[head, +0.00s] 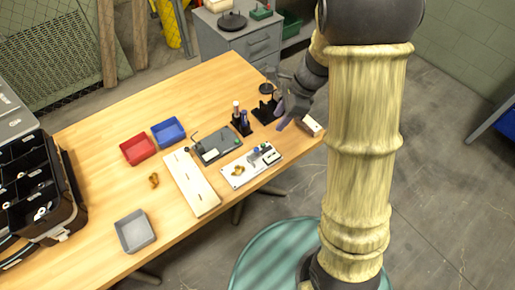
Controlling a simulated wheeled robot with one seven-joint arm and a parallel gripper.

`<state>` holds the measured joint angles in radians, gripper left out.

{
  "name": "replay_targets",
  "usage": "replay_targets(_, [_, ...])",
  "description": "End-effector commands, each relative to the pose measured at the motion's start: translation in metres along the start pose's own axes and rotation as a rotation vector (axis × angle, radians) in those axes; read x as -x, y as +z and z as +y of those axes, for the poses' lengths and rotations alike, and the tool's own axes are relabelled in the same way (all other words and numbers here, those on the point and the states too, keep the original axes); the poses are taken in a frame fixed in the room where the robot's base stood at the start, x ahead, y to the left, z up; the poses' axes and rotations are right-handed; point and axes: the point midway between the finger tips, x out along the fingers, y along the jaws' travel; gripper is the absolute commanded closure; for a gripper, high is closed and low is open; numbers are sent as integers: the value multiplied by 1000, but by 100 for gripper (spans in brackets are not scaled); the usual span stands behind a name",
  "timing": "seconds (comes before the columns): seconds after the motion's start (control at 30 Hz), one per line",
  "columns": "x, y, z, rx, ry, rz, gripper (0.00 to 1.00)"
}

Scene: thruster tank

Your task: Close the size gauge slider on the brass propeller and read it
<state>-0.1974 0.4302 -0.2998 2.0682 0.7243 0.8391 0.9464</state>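The size gauge (235,182) is a pale plate near the table's front right edge. A small brass propeller (239,171) sits at its left end. A blue-grey piece, which looks like the slider (256,155), stands to the right of the propeller with a visible space between them. A small dark-faced block, perhaps the readout (271,157), is at the right end; no figures are legible. My gripper (285,118) is above the table's right end, behind and right of the gauge, apart from it. Its fingers are small and partly overlapped, so their opening is unclear.
Another brass piece (154,181) lies left of a long pale board (192,182). A grey-green device (216,146) and dark stands (241,122) are behind the gauge. Red (138,149), blue (168,132) and grey (135,231) trays stand left. A white block (312,126) is near my gripper.

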Motion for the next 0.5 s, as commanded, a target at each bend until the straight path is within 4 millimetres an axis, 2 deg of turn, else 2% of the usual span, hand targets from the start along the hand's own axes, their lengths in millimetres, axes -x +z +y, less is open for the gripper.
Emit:
replay_targets(0.17, [-22, 0, 1, 1, 4, 0, 62])
replay_targets(0.5, [-82, -1, 1, 1, 5, 1, 62])
